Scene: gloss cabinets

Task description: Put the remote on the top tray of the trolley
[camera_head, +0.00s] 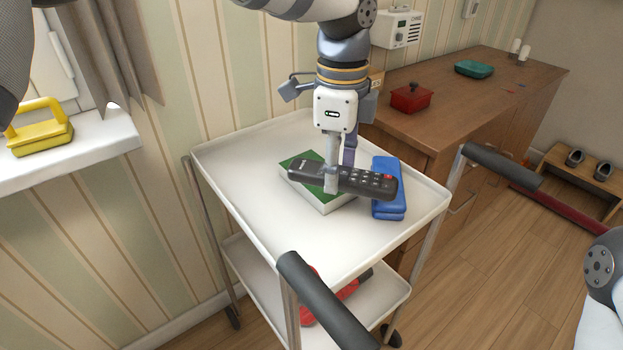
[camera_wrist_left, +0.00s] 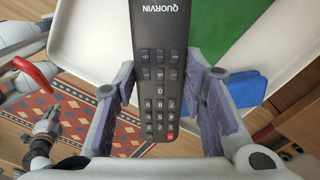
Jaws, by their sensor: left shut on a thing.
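The black remote (camera_head: 345,181) is held level above the top tray (camera_head: 240,195) of the white trolley, partly over a green-topped white box and a blue case in the head view. My left gripper (camera_head: 331,180) points down and is shut on the remote near its middle. In the left wrist view the remote (camera_wrist_left: 158,70) lies between the two finger pads, with its keypad and lettering showing. The exact gap between remote and tray cannot be told. A pale jointed part at the left of the wrist view may be my right gripper (camera_wrist_left: 45,130); its jaws are unclear.
The green-topped box (camera_head: 305,165) and blue case (camera_head: 390,205) stand on the tray; its near left part is bare. Dark handles (camera_head: 325,300) rise at the trolley's end. A wooden cabinet (camera_head: 470,95) stands behind, holding a red box (camera_head: 411,97). A red thing (camera_head: 335,297) is on the lower shelf.

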